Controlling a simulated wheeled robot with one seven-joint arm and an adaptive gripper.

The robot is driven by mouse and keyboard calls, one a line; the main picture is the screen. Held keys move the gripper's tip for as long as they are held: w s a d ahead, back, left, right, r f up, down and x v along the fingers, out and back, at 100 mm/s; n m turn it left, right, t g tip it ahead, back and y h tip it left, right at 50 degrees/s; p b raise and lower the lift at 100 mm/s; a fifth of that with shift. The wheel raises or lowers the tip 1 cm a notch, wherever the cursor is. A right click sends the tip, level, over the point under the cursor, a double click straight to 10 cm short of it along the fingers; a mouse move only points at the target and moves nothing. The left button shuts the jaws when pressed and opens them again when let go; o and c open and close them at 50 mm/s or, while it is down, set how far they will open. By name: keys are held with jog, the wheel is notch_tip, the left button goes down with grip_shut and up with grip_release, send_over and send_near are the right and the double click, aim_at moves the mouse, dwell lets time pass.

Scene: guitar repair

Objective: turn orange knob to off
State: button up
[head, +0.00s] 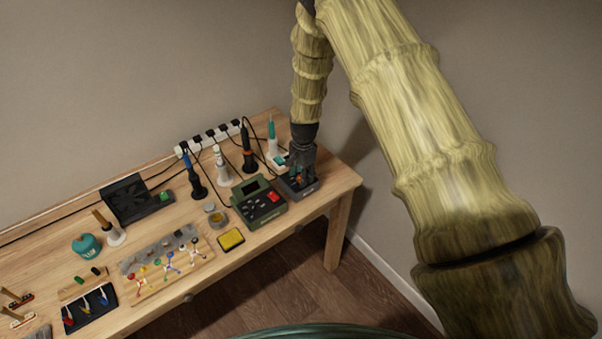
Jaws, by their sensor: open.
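My gripper (301,166) points down over a small dark grey box (307,191) near the right end of the workbench. A small orange spot, which looks like the orange knob (299,179), shows between or just behind the fingertips on top of the box. The fingers are open and hide much of the box top. I cannot tell whether they touch the knob, and its pointer position is too small to read.
A green station (258,204) with a red switch stands just left of the box. Several soldering irons in stands, such as the teal one (272,140), and a power strip (208,137) stand behind. The bench's right end (340,182) is bare.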

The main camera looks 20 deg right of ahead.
jog(key=shift+f, duration=0.1)
jog(key=shift+c, duration=0.4)
grip_shut()
jog(key=n+b, duration=0.1)
jog(key=n, duration=0.1)
jog(key=shift+f+n+b, duration=0.1)
jog(key=shift+n+b, duration=0.25)
jog(key=shift+n, duration=0.05)
jog(key=n+b, duration=0.1)
jog(key=n, duration=0.1)
jog(key=shift+w+n, duration=0.1)
jog(key=shift+n, duration=0.3)
jog(key=n+b, duration=0.1)
jog(key=n, duration=0.4)
jog(key=shift+g+y+b, duration=0.3)
jog(key=shift+b, duration=0.1)
jog(key=shift+n, duration=0.3)
